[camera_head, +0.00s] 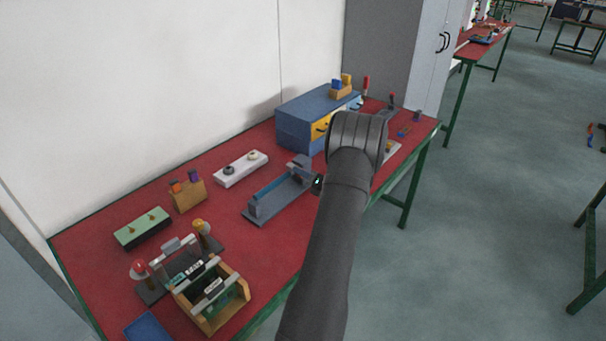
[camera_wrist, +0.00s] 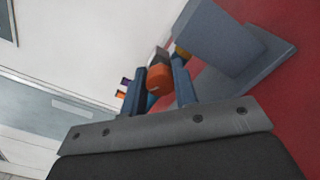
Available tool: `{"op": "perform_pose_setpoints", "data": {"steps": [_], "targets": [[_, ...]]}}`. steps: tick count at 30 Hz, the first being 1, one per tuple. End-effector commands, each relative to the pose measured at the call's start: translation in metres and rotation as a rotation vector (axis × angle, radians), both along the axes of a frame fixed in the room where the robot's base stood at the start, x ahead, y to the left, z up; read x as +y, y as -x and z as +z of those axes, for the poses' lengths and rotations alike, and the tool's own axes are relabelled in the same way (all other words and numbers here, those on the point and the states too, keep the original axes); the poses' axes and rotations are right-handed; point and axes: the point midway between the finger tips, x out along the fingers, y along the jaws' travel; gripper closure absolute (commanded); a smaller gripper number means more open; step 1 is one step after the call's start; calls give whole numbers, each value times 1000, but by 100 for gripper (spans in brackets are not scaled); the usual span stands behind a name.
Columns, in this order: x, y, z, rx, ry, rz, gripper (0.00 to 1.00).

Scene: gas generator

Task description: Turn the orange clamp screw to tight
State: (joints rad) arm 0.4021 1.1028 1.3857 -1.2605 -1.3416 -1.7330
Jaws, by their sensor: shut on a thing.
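The orange clamp screw (camera_wrist: 160,77) shows in the wrist view between the two fingers of my gripper (camera_wrist: 161,68). The fingers are shut on it, one on each side. Grey-blue clamp parts (camera_wrist: 217,38) stand just beyond and to the right of the fingers. In the head view the blue-grey clamp (camera_head: 280,195) lies on the red table, with its right end close to my arm. The orange screw is hidden there behind my arm, and how far it is turned cannot be told.
The red table (camera_head: 120,213) also bears a blue drawer box (camera_head: 300,125) behind my arm and a white block with two knobs (camera_head: 240,168). A wooden rack (camera_head: 213,303) stands at the front left. A white wall is behind.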

Motion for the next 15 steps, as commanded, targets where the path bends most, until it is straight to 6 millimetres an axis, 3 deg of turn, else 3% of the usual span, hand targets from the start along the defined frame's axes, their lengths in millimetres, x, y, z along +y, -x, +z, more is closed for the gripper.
{"op": "perform_pose_setpoints", "data": {"steps": [15], "targets": [[-1, 0, -1, 323, -322, -1, 96]]}}
